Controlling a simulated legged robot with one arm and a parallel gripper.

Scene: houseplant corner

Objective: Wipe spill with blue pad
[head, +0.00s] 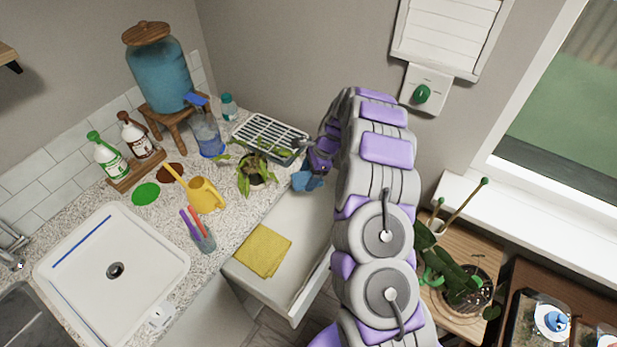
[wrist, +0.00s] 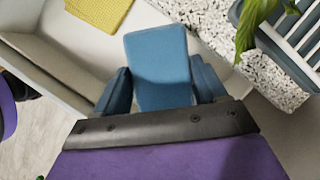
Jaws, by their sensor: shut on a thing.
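My gripper (wrist: 160,88) is shut on the blue pad (wrist: 160,62), which sits between its two blue fingers. In the head view, my gripper (head: 309,176) and the pad are over the back of an open white drawer (head: 296,232), just off the counter's right edge. The pad and fingers are hard to tell apart there. A flat brown patch (head: 173,171) and a flat green patch (head: 146,194) lie on the speckled counter (head: 120,208). The yellow watering can's spout partly covers the brown patch. I cannot tell for certain which patch is the spill.
A yellow cloth (head: 263,250) lies in the drawer. The watering can (head: 206,196), a potted plant (head: 255,177), a pen cup (head: 203,240), a dish rack (head: 270,134) and a blue dispenser (head: 160,80) crowd the counter. A white basin (head: 85,270) stands in front.

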